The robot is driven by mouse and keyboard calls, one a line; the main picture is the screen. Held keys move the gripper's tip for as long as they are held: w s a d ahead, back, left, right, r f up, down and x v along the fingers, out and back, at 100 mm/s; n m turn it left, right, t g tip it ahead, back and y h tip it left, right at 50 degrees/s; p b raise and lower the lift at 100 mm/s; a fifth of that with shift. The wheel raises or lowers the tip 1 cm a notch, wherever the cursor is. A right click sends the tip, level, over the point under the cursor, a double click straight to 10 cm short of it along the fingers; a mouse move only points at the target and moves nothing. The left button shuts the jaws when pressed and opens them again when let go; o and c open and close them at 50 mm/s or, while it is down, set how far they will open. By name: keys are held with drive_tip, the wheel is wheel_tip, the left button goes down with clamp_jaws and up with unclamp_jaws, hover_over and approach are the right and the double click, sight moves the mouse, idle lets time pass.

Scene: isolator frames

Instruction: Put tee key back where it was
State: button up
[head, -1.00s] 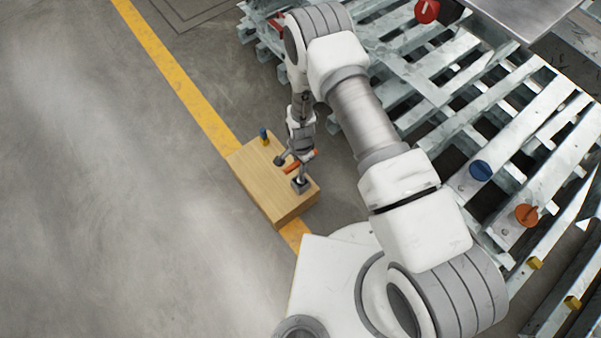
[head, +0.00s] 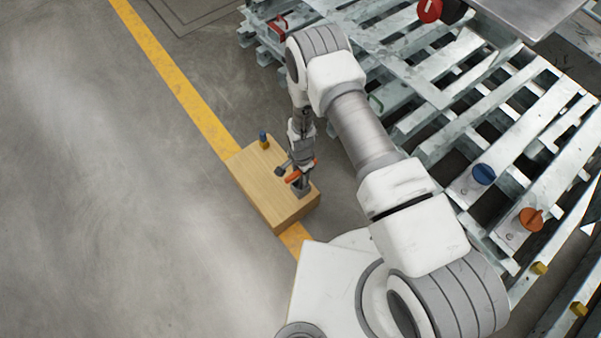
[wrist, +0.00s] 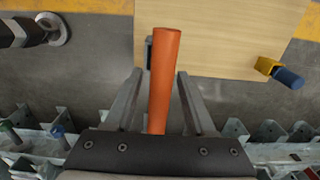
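The tee key shows as an orange bar (wrist: 164,75) between the two fingers of my gripper (wrist: 160,78) in the wrist view. In the head view its orange handle (head: 292,178) sticks out on both sides of my gripper (head: 301,180). The fingers are shut on the handle, low over the near right end of a wooden box (head: 255,186). A grey block (head: 303,193) on that end lies right under the gripper, mostly hidden. The key's shaft is hidden, so I cannot tell whether it is in the block.
A blue and yellow peg (head: 264,139) stands at the box's far end. Grey metal racks (head: 440,100) fill the right side, with a blue knob (head: 484,174) and an orange knob (head: 531,219). Open floor lies left of the yellow line (head: 180,85).

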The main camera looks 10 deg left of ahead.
wheel_tip(320, 180, up, 12)
drive_tip(key=p, duration=0.4)
drive_tip(key=shift+r, duration=0.15)
drive_tip(key=shift+w+r, duration=0.15)
drive_tip(key=shift+r, duration=0.05)
drive_tip(key=w+d+r+n+t, duration=0.1)
drive_tip(key=w+d+r, duration=0.15)
drive_tip(key=r, duration=0.85)
drive_tip(key=w+d+r+n+t+y, duration=0.1)
drive_tip(key=d+r, duration=0.3)
drive_tip(key=r, duration=0.7)
drive_tip(key=w+d+r+n, duration=0.2)
drive_tip(key=d+r, duration=0.1)
drive_tip(key=r, duration=0.8)
drive_tip(key=s+d+r+n+t, duration=0.1)
drive_tip(key=s+d+r, duration=0.3)
drive_tip(key=r, duration=0.3)
drive_tip(key=s+d+r+n+t, duration=0.1)
drive_tip(key=s+d+r, duration=0.35)
drive_tip(key=r, duration=0.35)
drive_tip(key=s+d+r+n, duration=0.1)
drive_tip(key=s+d+r, duration=0.1)
drive_tip(key=s, duration=0.3)
drive_tip(key=s+d+r+n+t+h, duration=0.1)
drive_tip(key=s+d+r, duration=0.1)
drive_tip(key=s, duration=0.4)
drive_tip(key=shift+d+t, duration=0.3)
drive_tip(key=shift+d, duration=0.5)
